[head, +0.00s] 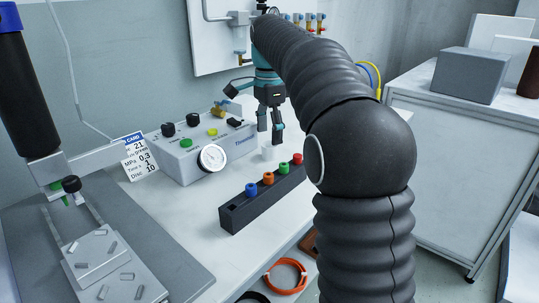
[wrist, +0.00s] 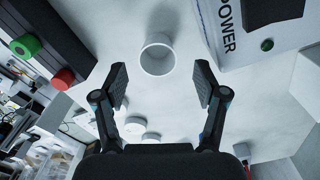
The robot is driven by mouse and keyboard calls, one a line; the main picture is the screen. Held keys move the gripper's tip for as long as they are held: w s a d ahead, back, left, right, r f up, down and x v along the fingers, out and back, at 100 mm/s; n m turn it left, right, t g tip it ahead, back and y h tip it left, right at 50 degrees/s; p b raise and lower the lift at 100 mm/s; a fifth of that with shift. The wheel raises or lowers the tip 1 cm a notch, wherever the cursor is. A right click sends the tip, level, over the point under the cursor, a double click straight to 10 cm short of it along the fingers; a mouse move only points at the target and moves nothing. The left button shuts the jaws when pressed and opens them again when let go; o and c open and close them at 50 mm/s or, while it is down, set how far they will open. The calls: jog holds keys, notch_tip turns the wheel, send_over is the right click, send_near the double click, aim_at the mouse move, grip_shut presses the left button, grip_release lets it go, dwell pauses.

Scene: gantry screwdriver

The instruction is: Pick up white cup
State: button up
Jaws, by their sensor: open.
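The white cup (wrist: 146,63) stands on the white tabletop, with its round open rim facing the wrist camera. In the head view the cup (head: 269,153) is small and pale, just below my fingertips, between the control box and the black rack. My gripper (head: 270,141) is open and points down above the cup. In the wrist view the two fingers (wrist: 161,80) are spread wide, with the cup between and slightly beyond their tips. The gripper appears empty and apart from the cup.
The black rack (head: 233,216) with coloured pieces stands close in front of the cup. The control box (head: 181,162) with buttons and a gauge is close on the left. Several white round items (wrist: 135,126) show below the cup in the wrist view. A grey box (head: 468,76) sits on a right-hand cabinet.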

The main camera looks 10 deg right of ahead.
aim_at(270, 151)
notch_tip(270, 151, down, 5)
jog(key=shift+s+r+b, duration=0.1)
jog(key=shift+s+b, duration=0.05)
jog(key=shift+b, duration=0.4)
jog(key=c, duration=0.9)
